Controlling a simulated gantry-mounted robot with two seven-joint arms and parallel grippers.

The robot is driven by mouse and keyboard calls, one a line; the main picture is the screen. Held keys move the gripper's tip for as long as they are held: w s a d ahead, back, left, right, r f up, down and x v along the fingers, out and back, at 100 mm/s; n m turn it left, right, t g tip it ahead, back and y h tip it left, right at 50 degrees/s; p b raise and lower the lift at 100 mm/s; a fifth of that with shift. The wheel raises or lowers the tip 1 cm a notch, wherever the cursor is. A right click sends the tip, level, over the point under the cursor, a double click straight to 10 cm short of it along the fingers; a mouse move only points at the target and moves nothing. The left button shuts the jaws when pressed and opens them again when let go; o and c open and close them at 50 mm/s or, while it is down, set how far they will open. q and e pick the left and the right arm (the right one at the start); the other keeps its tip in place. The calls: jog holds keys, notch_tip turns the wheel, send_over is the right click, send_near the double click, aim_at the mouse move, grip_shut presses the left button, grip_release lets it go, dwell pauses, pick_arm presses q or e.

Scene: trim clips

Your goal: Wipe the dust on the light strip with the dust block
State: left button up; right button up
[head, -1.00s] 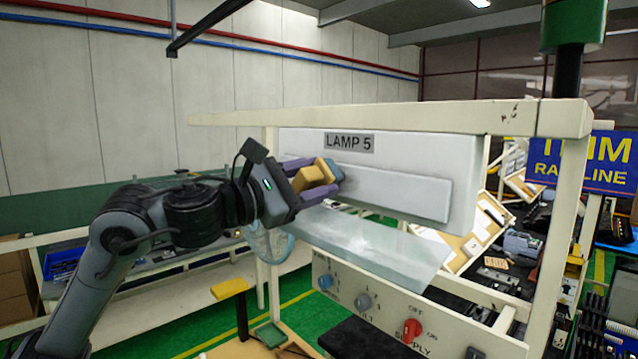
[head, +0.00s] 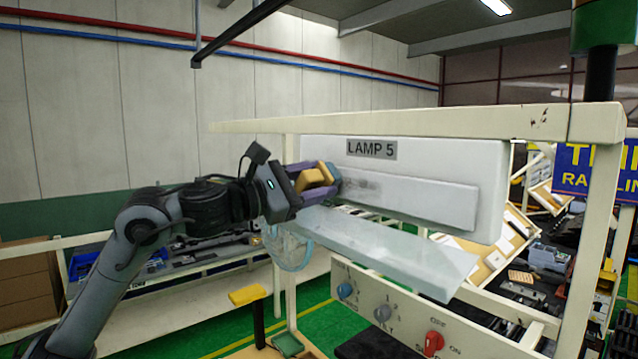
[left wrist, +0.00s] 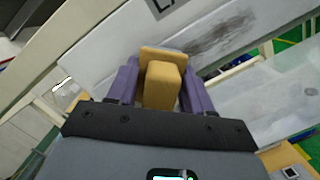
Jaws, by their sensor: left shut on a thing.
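The light strip (head: 430,200) is a long pale bar on the white panel under the "LAMP 5" label. A grey dust smudge (head: 361,185) shows on its left part. It also shows as a dark streak in the left wrist view (left wrist: 222,36). My left gripper (head: 313,180), with purple fingers, is shut on the yellow dust block (head: 316,175) at the strip's left end. In the left wrist view the block (left wrist: 161,82) sits between the fingers, left of and below the smudge. I cannot tell whether its face touches the strip. My right gripper is out of view.
A translucent shelf-like cover (head: 385,250) slopes out below the strip. A cream frame bar (head: 400,122) runs above the panel. A switch panel (head: 400,315) with several knobs stands below. A yellow-topped post (head: 248,295) stands lower left.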

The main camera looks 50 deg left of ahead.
aim_at(360, 186)
pick_arm(q)
jog(key=shift+w+d+f+p, duration=0.1)
jog(key=shift+d+f+p, duration=0.1)
jog(key=shift+d, duration=0.2)
jog(key=shift+d+f+p, duration=0.1)
jog(key=shift+d+p, duration=0.05)
jog(key=shift+d, duration=0.25)
jog(key=shift+s+d+p, duration=0.2)
jog(key=shift+d+p, duration=0.8)
jog(key=shift+d, duration=1.65)
jog(key=shift+d+p, duration=0.4)
jog(key=shift+d, duration=0.25)
jog(key=shift+s+d, duration=0.15)
jog(key=shift+d, duration=2.4)
jog(key=s, duration=0.6)
jog(key=shift+s+a+r, duration=0.15)
jog(key=shift+a+r, duration=0.1)
